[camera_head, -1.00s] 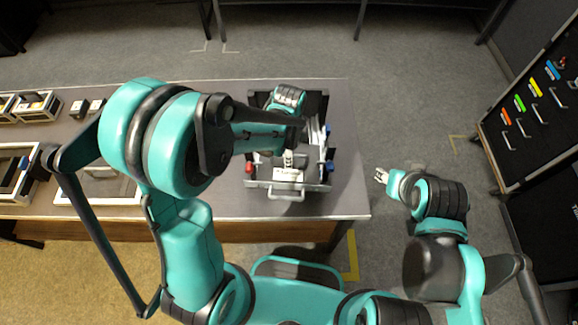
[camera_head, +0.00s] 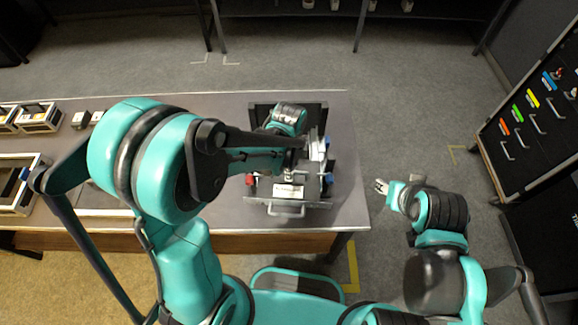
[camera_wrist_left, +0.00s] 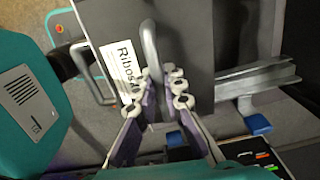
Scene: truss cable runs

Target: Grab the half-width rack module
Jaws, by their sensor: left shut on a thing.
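The half-width rack module (camera_wrist_left: 188,35) is a dark grey panel with a bar handle (camera_wrist_left: 150,45) and a white label reading "Ribos…" (camera_wrist_left: 118,72), partly covered. My left gripper (camera_wrist_left: 162,88) is shut on the handle in the left wrist view, its linked fingers on either side near one end. In the head view the white label (camera_head: 289,191) shows at the open rack tray on the table, while my left arm hides most of the module and the left fingertips. My right gripper (camera_head: 381,187) is open and empty, right of the table.
The rack tray's front handle (camera_head: 287,211) faces me. Silver rails (camera_wrist_left: 250,80) and a blue clip (camera_wrist_left: 257,124) lie beside the module. Framed boxes (camera_head: 38,118) stand at the table's left. A drawer cabinet (camera_head: 530,120) stands at right. Floor beyond the table is clear.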

